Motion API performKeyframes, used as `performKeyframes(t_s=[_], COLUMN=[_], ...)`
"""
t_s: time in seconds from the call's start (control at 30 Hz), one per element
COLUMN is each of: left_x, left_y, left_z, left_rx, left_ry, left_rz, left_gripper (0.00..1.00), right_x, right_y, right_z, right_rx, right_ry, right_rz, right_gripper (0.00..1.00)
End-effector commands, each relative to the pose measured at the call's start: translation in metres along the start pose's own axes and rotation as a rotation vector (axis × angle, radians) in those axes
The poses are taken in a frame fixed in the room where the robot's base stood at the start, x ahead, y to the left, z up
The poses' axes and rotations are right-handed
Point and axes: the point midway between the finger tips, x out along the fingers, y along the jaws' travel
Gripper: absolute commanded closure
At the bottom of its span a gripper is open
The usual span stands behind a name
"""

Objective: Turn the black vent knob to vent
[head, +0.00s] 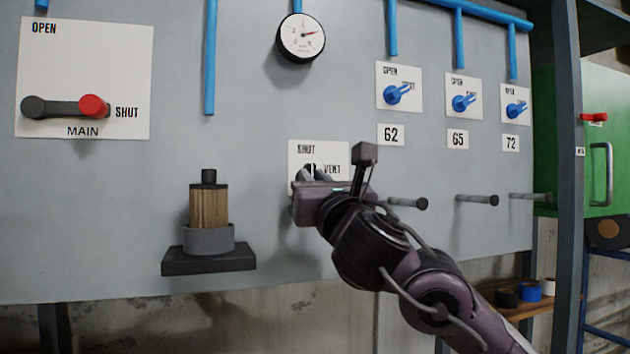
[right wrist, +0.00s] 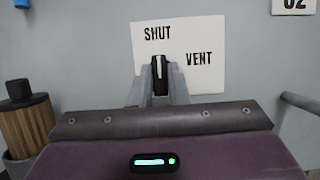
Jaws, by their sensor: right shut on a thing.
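The black vent knob (right wrist: 160,72) sits on a white plate (right wrist: 205,80) marked SHUT above and VENT at the right. Its white mark points up, toward SHUT. My right gripper (right wrist: 160,88) is shut on the knob, with one grey finger on each side of it. In the head view the knob (head: 311,168) is partly hidden by the fingers, and my right gripper (head: 312,175) covers the lower part of the plate. My left gripper is not in view.
A dark peg (head: 408,203) sticks out right of my right gripper, with more pegs beyond. A wooden-handled tool (head: 209,208) stands on a black shelf (head: 210,262) at left. A gauge (head: 302,38) hangs above. The main lever (head: 65,106) has its red end beside SHUT.

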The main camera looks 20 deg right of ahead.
Motion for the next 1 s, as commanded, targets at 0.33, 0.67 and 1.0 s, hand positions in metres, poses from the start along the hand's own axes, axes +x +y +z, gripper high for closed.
performKeyframes(t_s=[0.33, 0.67, 1.0], left_x=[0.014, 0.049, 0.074], left_y=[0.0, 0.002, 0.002], left_z=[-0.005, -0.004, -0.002], left_rx=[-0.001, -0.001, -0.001], left_ry=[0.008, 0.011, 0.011], left_rz=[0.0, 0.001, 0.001], left_gripper=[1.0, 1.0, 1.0], right_x=[-0.001, -0.003, -0.001], right_y=[0.001, 0.002, 0.002], right_z=[-0.003, -0.004, -0.002], right_rx=[0.069, 0.304, 0.603], right_ry=[-0.001, -0.002, 0.0], right_rz=[-0.028, -0.124, -0.248], right_gripper=[1.0, 1.0, 1.0])
